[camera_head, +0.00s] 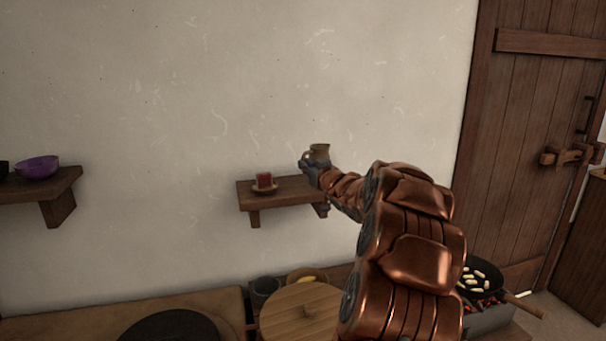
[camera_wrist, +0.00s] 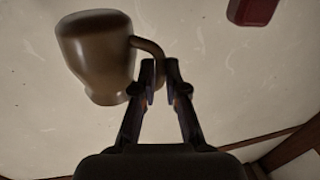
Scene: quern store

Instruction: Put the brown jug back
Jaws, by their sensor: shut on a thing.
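The brown jug (camera_head: 319,152) is held up at the end of my arm, over the right end of a small wooden wall shelf (camera_head: 285,192). My gripper (camera_head: 309,166) is shut on the jug's handle. In the wrist view the jug (camera_wrist: 97,50) hangs to the left of my fingertips (camera_wrist: 160,88), with its handle between them. Whether the jug touches the shelf is hidden by my gripper and arm.
A red candle (camera_head: 264,180) on a small dish stands on the shelf's left half. Another shelf with a purple bowl (camera_head: 37,167) is at far left. Below are a round wooden board (camera_head: 300,313), a dark cup (camera_head: 265,288) and a pan (camera_head: 480,278) over coals.

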